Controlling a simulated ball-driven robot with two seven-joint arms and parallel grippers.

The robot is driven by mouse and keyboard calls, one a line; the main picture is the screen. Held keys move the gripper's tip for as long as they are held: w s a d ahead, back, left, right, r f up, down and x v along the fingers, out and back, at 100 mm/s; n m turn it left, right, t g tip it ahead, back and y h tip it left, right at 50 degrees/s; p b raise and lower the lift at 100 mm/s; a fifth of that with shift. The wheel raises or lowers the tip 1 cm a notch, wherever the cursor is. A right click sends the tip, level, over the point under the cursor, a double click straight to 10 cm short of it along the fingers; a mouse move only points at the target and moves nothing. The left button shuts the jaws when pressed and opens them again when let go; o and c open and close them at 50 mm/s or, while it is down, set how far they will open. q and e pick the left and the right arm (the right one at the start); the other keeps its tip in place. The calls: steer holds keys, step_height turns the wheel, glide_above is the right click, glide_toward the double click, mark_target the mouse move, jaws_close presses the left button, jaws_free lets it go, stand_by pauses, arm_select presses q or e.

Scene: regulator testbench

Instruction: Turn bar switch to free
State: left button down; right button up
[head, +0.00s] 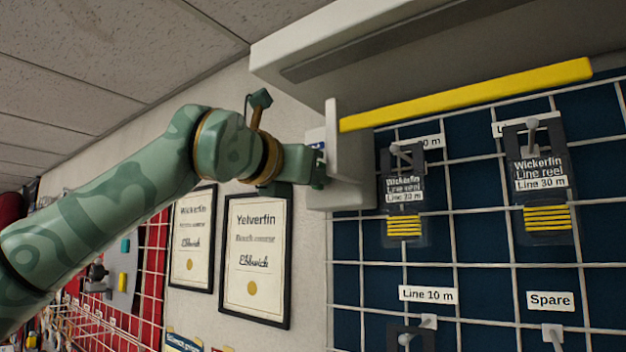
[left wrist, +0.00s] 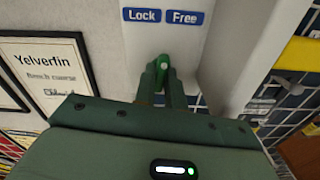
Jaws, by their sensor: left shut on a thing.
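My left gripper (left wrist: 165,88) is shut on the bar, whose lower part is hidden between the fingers. The visible end points up the picture, about between the two labels. In the head view my left gripper (head: 319,166) reaches the left side of the pale box (head: 350,165), and the bar is hidden there. My right gripper is in neither view.
A pale overhead housing with a yellow strip (head: 470,95) is above the box. To the right, line reels (head: 405,190) hang on a white wire grid over a dark blue panel. Framed certificates (head: 255,255) hang on the wall below my left arm.

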arm_select(q)
steer(key=shift+r+m, duration=0.1)
steer(key=shift+m, duration=3.4)
steer(key=c, duration=1.5)
jaws_free()
steer(key=shift+o, duration=0.2)
steer(key=b+v, duration=0.7)
steer(key=v, duration=0.9)
